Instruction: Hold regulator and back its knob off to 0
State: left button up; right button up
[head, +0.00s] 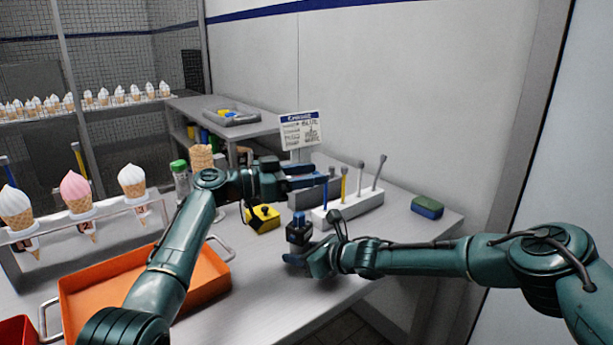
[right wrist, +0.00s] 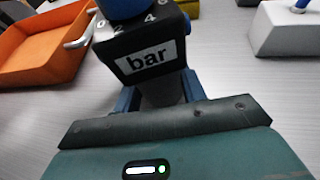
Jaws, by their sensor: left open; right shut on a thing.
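The regulator (head: 298,234) is a small black body with a blue knob (head: 299,217) on top, upright at the table's front right. In the right wrist view its body (right wrist: 145,58) carries a white "bar" label and scale numbers; part of the knob (right wrist: 120,7) shows at the top edge. The knob's pointer cannot be read. My right gripper (head: 296,261) is shut on the regulator's lower part, which the fingers partly hide. My left gripper (head: 322,176) is open and empty, above and behind the regulator, apart from the knob.
A white tool block (head: 345,210) with upright tools stands behind the regulator. A yellow box (head: 262,219) is to its left, and an orange tray (head: 205,292) lies further left. A blue-green sponge (head: 427,207) lies at the right. An ice-cream cone rack (head: 110,208) is far left.

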jog(key=o, duration=1.2)
jog(key=shift+s+d, duration=0.1)
jog(key=shift+d, duration=0.05)
